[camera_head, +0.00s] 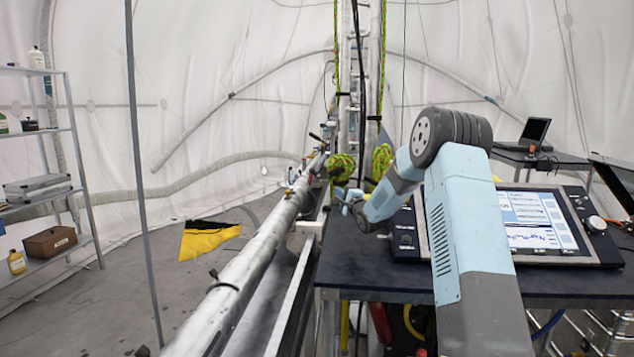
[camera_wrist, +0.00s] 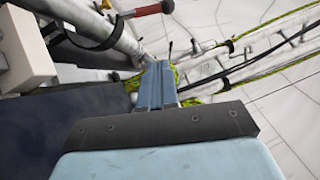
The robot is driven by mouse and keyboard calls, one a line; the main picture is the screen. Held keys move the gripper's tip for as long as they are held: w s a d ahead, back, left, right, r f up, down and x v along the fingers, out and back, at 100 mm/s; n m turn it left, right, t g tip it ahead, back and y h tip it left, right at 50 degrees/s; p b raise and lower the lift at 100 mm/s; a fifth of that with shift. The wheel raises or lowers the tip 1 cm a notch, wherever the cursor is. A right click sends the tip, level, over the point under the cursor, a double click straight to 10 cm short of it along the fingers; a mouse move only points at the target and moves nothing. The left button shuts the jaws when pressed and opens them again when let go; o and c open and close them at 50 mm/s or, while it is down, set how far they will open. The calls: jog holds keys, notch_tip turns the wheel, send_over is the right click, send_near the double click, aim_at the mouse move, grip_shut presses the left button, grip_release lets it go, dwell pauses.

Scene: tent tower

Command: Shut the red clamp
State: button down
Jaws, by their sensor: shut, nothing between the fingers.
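The red clamp handle (camera_wrist: 154,8) shows at the top of the wrist view, beside a grey metal pipe (camera_wrist: 98,25). The handle lies up and left of my fingertips and apart from them. A small dark clamp-like fitting (camera_head: 318,138) sits on the long pipe in the head view, but I cannot tell its colour there. My gripper (camera_wrist: 159,70) is shut and empty, its two blue fingers together. In the head view my gripper (camera_head: 349,197) is at the left edge of the table, near the pipe. The clamp's jaw is not clear in either view.
A dark table (camera_head: 360,262) holds a monitor console (camera_head: 535,228). Green-yellow ropes (camera_head: 341,165) hang on the mast (camera_head: 358,90) beyond my gripper. A yellow-black flag (camera_head: 208,238) is left of the pipe. Shelves (camera_head: 40,190) stand far left. A laptop (camera_head: 535,132) is at the back right.

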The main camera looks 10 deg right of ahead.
jog(key=shift+w, duration=0.15)
notch_tip(320, 180, up, 2)
send_over(312, 193)
jog(key=s+d, duration=0.2)
jog(key=s, duration=0.1)
jog(key=shift+s+r, duration=0.1)
jog(key=shift+r, duration=0.1)
dwell(0.3)
